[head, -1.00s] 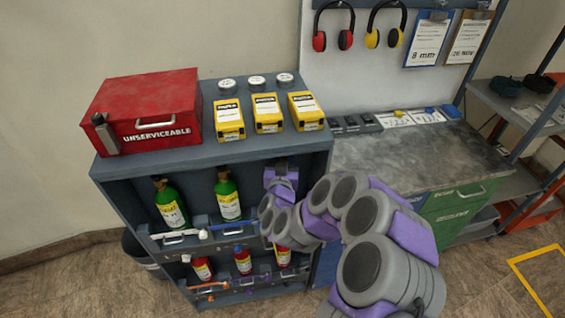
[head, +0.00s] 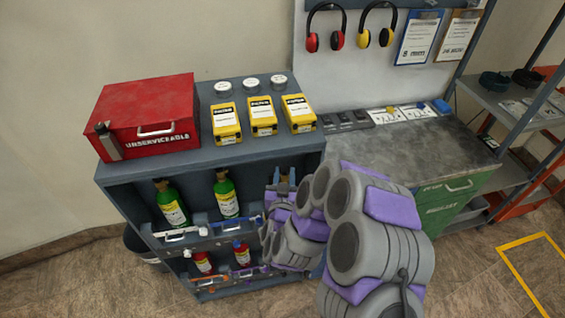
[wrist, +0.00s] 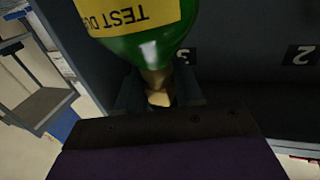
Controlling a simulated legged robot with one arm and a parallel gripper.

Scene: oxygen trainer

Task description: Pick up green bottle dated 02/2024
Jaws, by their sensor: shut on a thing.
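In the wrist view a green bottle (wrist: 150,46) with a yellow label reading "TEST DU…" hangs in upside-down view; its date is not visible. My gripper (wrist: 158,92) is shut on its neck. In the head view my gripper (head: 284,180) is at the right end of the cabinet's upper shelf, and my arm hides the held bottle there. Two other green bottles, one at the left (head: 172,206) and one in the middle (head: 227,196), stand on that shelf. Their label dates are too small to read.
Shelf number tags 3 (wrist: 186,56) and 2 (wrist: 302,55) show behind the bottle. Red bottles (head: 203,263) stand on the lower shelf. A red box (head: 148,105) and yellow cases (head: 262,117) sit on the cabinet top (head: 195,160). A workbench (head: 420,150) stands at the right.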

